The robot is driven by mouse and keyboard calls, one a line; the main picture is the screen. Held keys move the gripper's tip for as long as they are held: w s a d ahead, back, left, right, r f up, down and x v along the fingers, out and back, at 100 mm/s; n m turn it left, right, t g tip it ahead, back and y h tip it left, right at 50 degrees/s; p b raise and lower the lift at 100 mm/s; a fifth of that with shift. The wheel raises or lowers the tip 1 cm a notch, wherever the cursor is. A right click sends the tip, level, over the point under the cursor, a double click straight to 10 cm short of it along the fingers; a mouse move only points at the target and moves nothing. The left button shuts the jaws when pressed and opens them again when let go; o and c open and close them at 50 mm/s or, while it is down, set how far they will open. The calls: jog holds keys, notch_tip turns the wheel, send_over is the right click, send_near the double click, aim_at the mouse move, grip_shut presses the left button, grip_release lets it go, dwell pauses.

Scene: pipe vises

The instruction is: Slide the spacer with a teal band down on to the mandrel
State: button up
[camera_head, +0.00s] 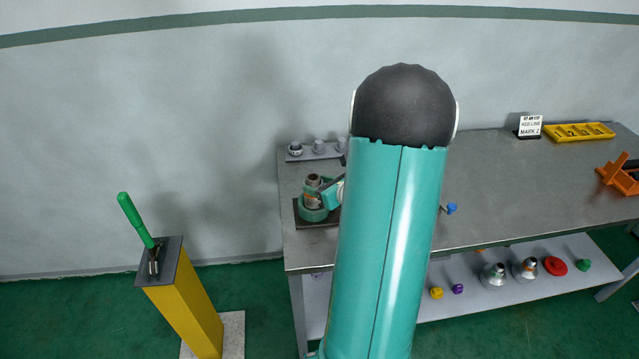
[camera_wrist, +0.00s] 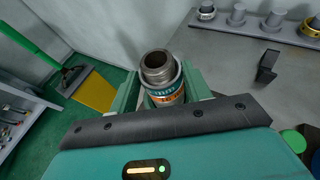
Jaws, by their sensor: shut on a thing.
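The spacer with the teal band (camera_wrist: 166,93) is a pale ring that also carries an orange band, and it sits between my gripper's (camera_wrist: 162,96) two green fingers. My gripper is shut on it. A grey, threaded, hollow metal end (camera_wrist: 158,66), apparently the mandrel, stands up through the ring's top, so the spacer looks to be around it. How far down the spacer sits is hidden. In the head view, the grey upright piece (camera_head: 313,181) stands over a green vise (camera_head: 312,214), with my gripper (camera_head: 331,194) against its right side.
A rack (camera_head: 318,153) with several pegs stands behind the vise; a yellow-banded ring (camera_wrist: 309,28) shows on it. A dark clip-like piece (camera_wrist: 267,66) is on the bench to the right. A yellow post (camera_head: 183,303) with a green-handled tool (camera_head: 136,218) stands left. The bench middle is mostly clear.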

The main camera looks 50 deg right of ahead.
jog(key=shift+f, duration=0.2)
jog(key=o, duration=1)
jog(key=shift+o, duration=0.2)
jog(key=v, duration=1.3)
jog(key=shift+s, duration=0.4)
jog(key=shift+r, duration=0.1)
